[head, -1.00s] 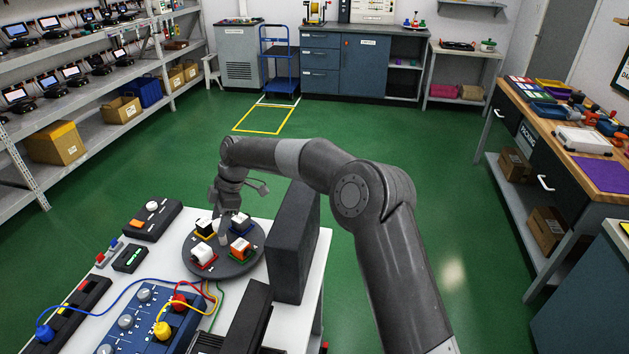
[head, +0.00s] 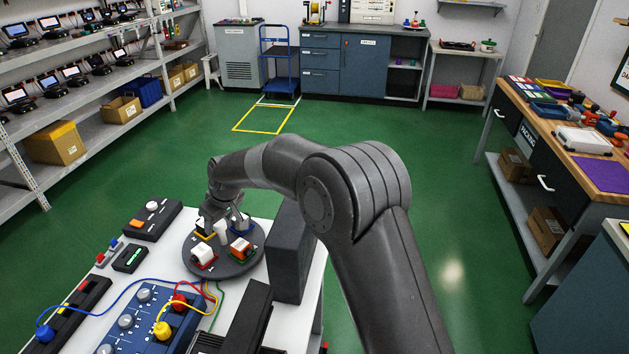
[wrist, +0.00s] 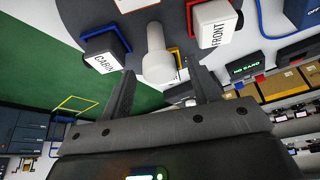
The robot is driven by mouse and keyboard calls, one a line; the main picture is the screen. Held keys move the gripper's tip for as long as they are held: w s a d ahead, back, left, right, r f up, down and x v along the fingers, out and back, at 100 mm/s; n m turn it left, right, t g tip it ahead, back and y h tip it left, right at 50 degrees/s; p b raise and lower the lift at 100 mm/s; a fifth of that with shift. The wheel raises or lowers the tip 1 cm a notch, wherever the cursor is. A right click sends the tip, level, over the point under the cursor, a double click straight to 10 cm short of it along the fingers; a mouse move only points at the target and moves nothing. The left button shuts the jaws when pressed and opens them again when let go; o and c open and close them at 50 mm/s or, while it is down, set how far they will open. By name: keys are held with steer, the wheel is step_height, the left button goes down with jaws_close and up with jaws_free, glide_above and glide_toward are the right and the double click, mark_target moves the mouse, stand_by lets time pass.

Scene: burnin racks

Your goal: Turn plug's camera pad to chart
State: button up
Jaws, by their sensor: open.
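A dark round turntable (head: 222,271) carries camera blocks on coloured pads. The yellow and blue pads are behind, partly covered by my gripper (head: 214,222). A white knob (wrist: 157,52) stands at the centre. In the wrist view my gripper (wrist: 163,76) is open, fingers either side of the knob's near end; contact is unclear. Blocks CABIN (wrist: 104,51) on blue and FRONT (wrist: 214,24) on red flank it. A yellow plug (head: 162,330) sits in the blue panel (head: 140,318).
A tall black panel (head: 289,252) stands close right of the turntable; its front is hidden. A red plug (head: 178,302) is in the blue panel; a blue plug (head: 45,333) lies left. Wires run near the turntable's front. A switch box (head: 153,220) stands left.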

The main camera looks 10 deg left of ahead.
steer(key=m, duration=0.2)
steer(key=m+t, duration=0.1)
steer(key=m, duration=0.1)
steer(key=shift+s+a+h, duration=0.15)
steer(key=shift+s+h, duration=0.05)
steer(key=shift+h, duration=0.1)
steer(key=v, duration=1.1)
steer(key=d+r+m, duration=0.1)
steer(key=d+r, duration=0.3)
steer(key=d, duration=0.8)
steer(key=d+r+m+t+h, duration=0.1)
steer(key=d+r, duration=0.4)
steer(key=d, duration=0.6)
steer(key=shift+s+d+r+m+t, duration=0.15)
steer(key=shift+s+d+m+t, duration=0.2)
steer(key=shift+m, duration=0.45)
